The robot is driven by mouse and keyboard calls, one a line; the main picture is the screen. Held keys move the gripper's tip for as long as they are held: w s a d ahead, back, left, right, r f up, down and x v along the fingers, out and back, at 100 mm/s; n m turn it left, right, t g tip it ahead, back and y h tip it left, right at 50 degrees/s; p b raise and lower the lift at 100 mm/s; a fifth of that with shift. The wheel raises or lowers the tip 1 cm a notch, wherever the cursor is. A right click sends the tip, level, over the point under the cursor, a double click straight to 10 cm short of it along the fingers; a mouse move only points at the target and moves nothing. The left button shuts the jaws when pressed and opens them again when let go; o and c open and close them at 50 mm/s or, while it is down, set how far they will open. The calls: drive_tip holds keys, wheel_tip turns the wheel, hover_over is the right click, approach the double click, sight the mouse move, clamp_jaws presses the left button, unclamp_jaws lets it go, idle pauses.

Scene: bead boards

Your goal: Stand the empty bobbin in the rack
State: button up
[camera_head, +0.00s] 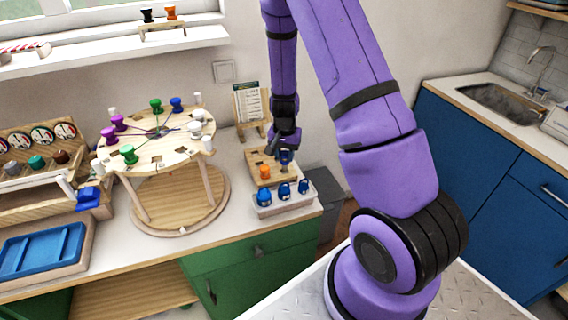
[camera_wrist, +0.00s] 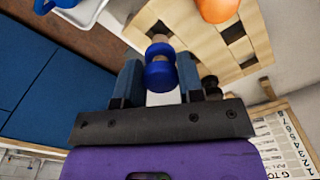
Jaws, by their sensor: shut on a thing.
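My gripper (camera_wrist: 158,82) is shut on a blue bobbin (camera_wrist: 160,72) with a pale wooden end, seen between the fingers in the wrist view. I cannot tell whether thread is wound on it. The wooden rack (camera_wrist: 190,20) has dark square holes and lies just beyond the bobbin's end. Whether the bobbin touches the rack or is in a hole is unclear. An orange bobbin (camera_wrist: 218,8) stands in the rack. In the head view my gripper (camera_head: 286,160) is over the right part of the rack (camera_head: 256,160), with the orange bobbin (camera_head: 265,172) to its left.
A white tray (camera_head: 278,208) with blue looped items sits in front of the rack. A lettered card on a stand (camera_head: 252,102) is behind it. A round wooden braiding stand (camera_head: 165,152) with coloured bobbins is left. A small dark object (camera_wrist: 210,84) is beside my right finger.

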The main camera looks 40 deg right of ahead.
sight(285, 162)
drive_tip(key=shift+f, duration=1.95)
drive_tip(key=o, duration=0.9)
drive_tip(key=shift+f, duration=0.1)
